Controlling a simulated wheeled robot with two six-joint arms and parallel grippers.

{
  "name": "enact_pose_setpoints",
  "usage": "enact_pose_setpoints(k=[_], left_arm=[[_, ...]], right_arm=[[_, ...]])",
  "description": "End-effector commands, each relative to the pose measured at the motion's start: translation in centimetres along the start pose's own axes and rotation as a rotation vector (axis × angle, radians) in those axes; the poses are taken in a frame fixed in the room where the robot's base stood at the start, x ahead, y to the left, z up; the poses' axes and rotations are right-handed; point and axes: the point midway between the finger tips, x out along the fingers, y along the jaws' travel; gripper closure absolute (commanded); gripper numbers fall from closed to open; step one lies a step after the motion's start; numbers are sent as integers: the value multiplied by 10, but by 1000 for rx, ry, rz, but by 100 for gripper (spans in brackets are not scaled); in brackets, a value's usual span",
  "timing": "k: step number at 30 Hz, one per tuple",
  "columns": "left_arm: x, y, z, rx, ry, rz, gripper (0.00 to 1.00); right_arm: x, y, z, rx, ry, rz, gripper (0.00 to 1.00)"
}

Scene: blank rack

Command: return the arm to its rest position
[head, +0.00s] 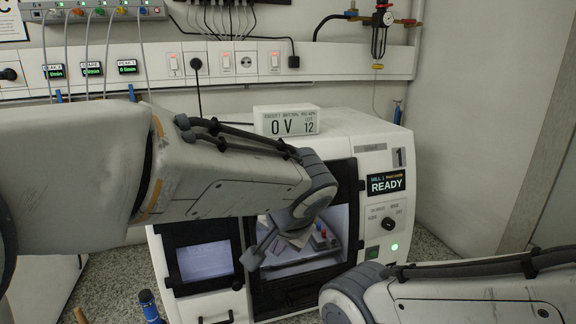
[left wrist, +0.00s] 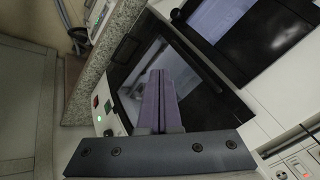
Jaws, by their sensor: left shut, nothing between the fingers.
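My left arm reaches in from the left across the front of a white milling machine (head: 350,140). In the left wrist view the two fingers (left wrist: 158,85) lie together, shut and empty, in front of the dark machine panel (left wrist: 140,60). How far the fingers are from the machine front is hard to tell. My right arm shows only as a link at the lower right; its gripper is out of view.
The machine's display (head: 386,183) reads READY and a green light (head: 394,247) glows below. A white box (head: 286,121) stands on the machine top. A wall rail with sockets (head: 246,62) and cables runs behind.

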Motion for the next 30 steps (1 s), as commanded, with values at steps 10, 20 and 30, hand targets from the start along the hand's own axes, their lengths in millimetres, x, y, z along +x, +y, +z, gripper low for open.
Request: enact_pose_setpoints(k=[10, 20, 30], left_arm=[[42, 1, -1, 2, -8, -3, 100], [100, -2, -4, -1, -4, -2, 100], [106, -10, 3, 8, -10, 13, 100]], right_arm=[[-8, -1, 0, 0, 0, 0, 100], [-18, -1, -1, 1, 0, 0, 100], [-22, -2, -1, 1, 0, 0, 100]])
